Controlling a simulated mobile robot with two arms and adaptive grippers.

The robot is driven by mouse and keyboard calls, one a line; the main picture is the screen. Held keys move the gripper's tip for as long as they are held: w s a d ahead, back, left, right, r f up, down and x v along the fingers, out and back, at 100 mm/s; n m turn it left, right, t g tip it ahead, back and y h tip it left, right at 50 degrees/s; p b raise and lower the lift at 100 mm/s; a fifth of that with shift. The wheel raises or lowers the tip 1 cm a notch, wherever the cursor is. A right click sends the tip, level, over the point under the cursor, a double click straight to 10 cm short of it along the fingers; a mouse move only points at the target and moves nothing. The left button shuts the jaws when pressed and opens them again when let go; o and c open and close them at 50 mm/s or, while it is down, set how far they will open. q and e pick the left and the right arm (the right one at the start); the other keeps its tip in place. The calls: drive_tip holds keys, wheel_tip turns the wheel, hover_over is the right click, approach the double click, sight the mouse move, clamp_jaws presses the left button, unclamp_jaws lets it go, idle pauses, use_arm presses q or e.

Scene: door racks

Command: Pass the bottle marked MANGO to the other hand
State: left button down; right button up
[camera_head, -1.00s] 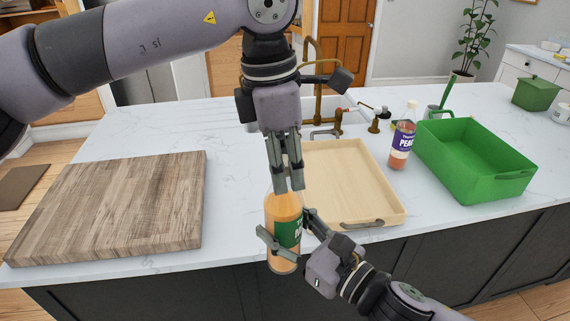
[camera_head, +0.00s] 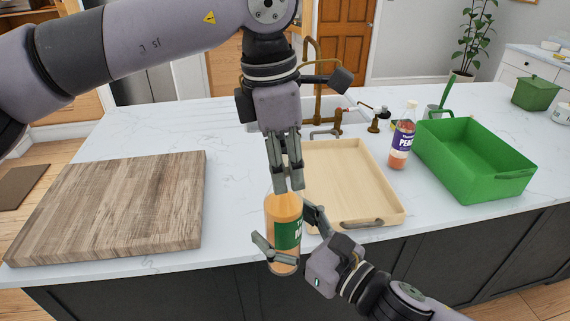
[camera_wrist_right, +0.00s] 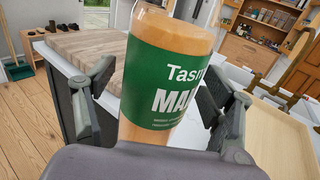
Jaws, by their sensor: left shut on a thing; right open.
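The MANGO bottle (camera_head: 284,218), orange with a green label, hangs upright in front of the counter's front edge. My left gripper (camera_head: 290,188) points down and is shut on the bottle's top. My right gripper (camera_head: 290,232) comes from the lower right, its fingers spread to either side of the bottle's lower part. In the right wrist view the bottle (camera_wrist_right: 165,75) stands between the open fingers, with "Tasm" and "MA" readable on the label. Gaps show beside the bottle there; I cannot tell whether any finger touches it. The bottle's cap is hidden by the left gripper.
A wooden board (camera_head: 110,207) lies on the left of the white counter (camera_head: 228,185). A light wooden tray (camera_head: 345,170) lies behind the grippers. A purple-labelled bottle (camera_head: 402,140) and a green bin (camera_head: 475,160) stand at right. A sink and tap (camera_head: 318,90) are behind.

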drive_tip(key=w+d+f+m+g+h, duration=0.2)
drive_tip(key=f+m+h, duration=0.35)
drive_tip(key=f, duration=1.15)
drive_tip(key=w+d+f+m+g+h, duration=0.1)
drive_tip(key=w+d+f+m+h, duration=0.15)
drive_tip(key=f+m, duration=0.95)
drive_tip(key=s+d+f+m+g+h, duration=0.1)
drive_tip(key=s+d+f, duration=0.15)
drive_tip(key=f, duration=0.55)
drive_tip(key=s+d+f+m+g, duration=0.1)
drive_tip(key=d+f+m, duration=0.1)
drive_tip(key=d+f, duration=0.35)
drive_tip(key=s+d+f+m+g+h, duration=0.1)
drive_tip(key=s+d+f+m+g, duration=0.15)
drive_tip(key=s+f+m, duration=0.4)
drive_tip(key=s+d+f+m+g+h, duration=0.1)
drive_tip(key=s+d+f+m, duration=0.2)
drive_tip(key=s+f, duration=0.6)
drive_tip(key=s+d+f+m+g, duration=0.1)
drive_tip(key=s+f+m, duration=0.4)
drive_tip(key=s, duration=0.6)
drive_tip(key=s+d+f+m+g, duration=0.1)
drive_tip(key=s+f+m+g, duration=0.2)
drive_tip(key=s, duration=0.9)
wheel_tip(320, 180, down, 3)
drive_tip(key=m, duration=0.3)
drive_tip(key=shift+d+m+h, duration=0.25)
drive_tip(key=shift+m+h, duration=0.05)
